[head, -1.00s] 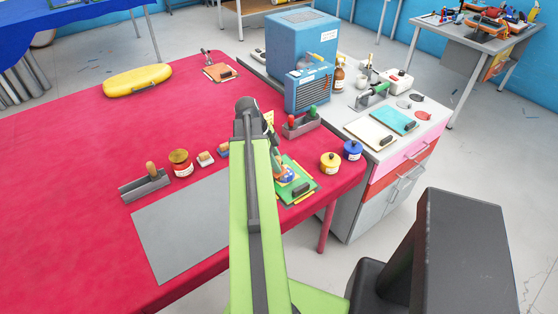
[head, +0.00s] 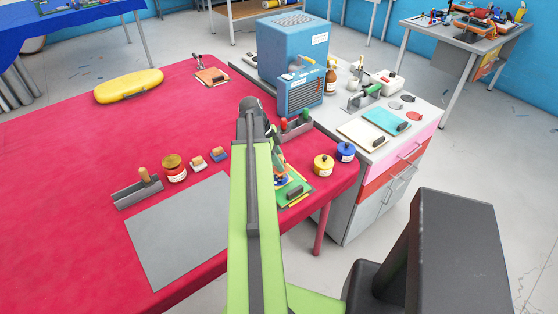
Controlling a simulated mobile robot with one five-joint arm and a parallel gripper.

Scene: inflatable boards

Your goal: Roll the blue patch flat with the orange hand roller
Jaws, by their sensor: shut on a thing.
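The green board (head: 296,193) lies on the red table near its right edge, with a dark block on it. A small bit of the blue patch (head: 281,182) shows on the board, next to my arm. My gripper (head: 277,163) is over the board's left part, largely hidden behind my green arm. It is shut on the orange hand roller (head: 279,170), of which only a small orange part shows. I cannot tell whether the roller touches the patch.
A grey mat (head: 180,235) lies at the front left. Yellow (head: 323,165) and blue (head: 346,152) pots stand right of the board. A blue machine (head: 292,45) stands behind.

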